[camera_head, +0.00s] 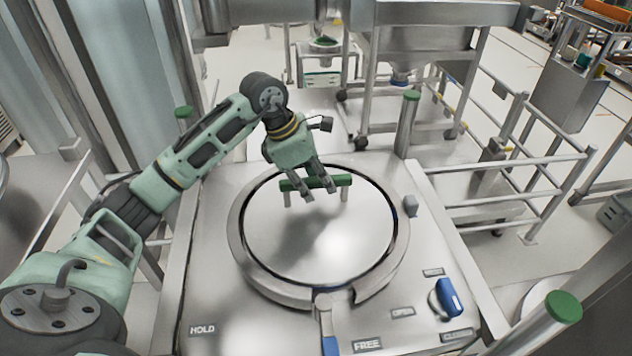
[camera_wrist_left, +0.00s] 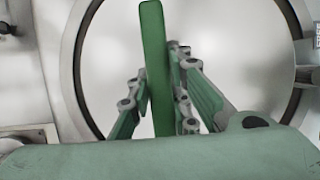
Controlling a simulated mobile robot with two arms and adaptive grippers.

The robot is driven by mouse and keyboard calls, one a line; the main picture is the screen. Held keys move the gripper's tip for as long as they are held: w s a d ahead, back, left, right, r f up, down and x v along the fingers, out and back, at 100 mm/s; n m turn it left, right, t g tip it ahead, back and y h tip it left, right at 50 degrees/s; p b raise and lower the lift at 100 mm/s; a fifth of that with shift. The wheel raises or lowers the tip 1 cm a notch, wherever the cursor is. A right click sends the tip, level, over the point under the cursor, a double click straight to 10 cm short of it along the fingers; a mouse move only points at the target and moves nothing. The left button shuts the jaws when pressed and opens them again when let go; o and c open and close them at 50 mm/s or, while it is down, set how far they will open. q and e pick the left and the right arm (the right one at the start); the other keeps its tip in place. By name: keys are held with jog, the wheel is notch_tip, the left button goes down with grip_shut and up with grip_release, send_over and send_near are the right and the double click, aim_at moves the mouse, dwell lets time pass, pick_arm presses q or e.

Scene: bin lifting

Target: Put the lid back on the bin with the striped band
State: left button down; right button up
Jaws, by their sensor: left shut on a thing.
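A round metal lid (camera_head: 320,245) with a green bar handle (camera_head: 338,180) on two posts lies within a metal ring (camera_head: 241,245) on a steel worktop. My left gripper (camera_head: 320,190) is shut on the green handle from above. In the left wrist view, its fingers (camera_wrist_left: 160,103) stand on both sides of the handle (camera_wrist_left: 153,40), with the lid (camera_wrist_left: 215,45) beneath. I cannot tell whether the lid rests fully in the ring or is slightly raised. No striped band shows in either view. My right gripper is not in view.
A blue lever (camera_head: 329,344) is at the ring's front, between the HOLD and FREE labels. A blue knob (camera_head: 449,297) is at right, near the OPEN label. Green-capped posts (camera_head: 408,115) (camera_head: 564,306) stand around the worktop. A metal railing (camera_head: 510,200) runs along the right.

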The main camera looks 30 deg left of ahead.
pick_arm(q)
jog(key=shift+w+r, duration=0.1)
jog(key=shift+r, duration=0.15)
jog(key=c, duration=2)
grip_release()
jog(key=shift+c, duration=0.2)
jog(key=o, duration=0.5)
jog(key=shift+s, duration=0.2)
jog(key=shift+f, duration=0.4)
jog(key=v, duration=1.2)
jog(key=shift+r, duration=0.3)
jog(key=shift+w+d, duration=0.1)
jog(key=shift+f, duration=0.1)
